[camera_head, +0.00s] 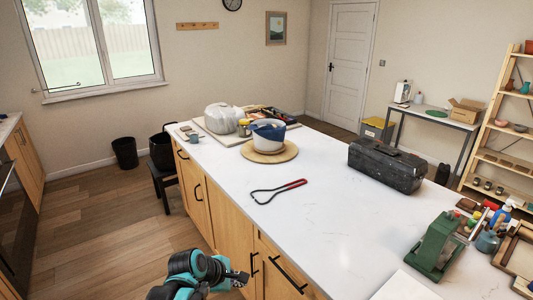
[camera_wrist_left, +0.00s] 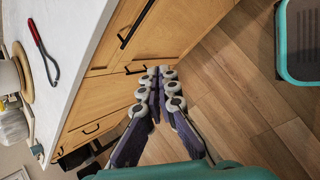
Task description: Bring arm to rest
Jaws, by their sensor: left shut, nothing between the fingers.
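My left arm comes in at the bottom of the head view, and its gripper (camera_head: 240,279) is beside the cabinet fronts, below the level of the countertop (camera_head: 330,215). In the left wrist view the left gripper (camera_wrist_left: 161,76) is shut, with its fingertips together and nothing held. It is apart from the cabinet doors (camera_wrist_left: 120,60) and over the wooden floor (camera_wrist_left: 235,95). My right gripper is in neither view.
A red-handled looped tool (camera_head: 277,190) lies on the counter. A blue-and-white bowl (camera_head: 268,133) stands on a round wooden board (camera_head: 270,154). A black toolbox (camera_head: 386,165) and a green device (camera_head: 436,245) stand to the right. Black handles (camera_head: 287,274) protrude from the cabinet near my gripper.

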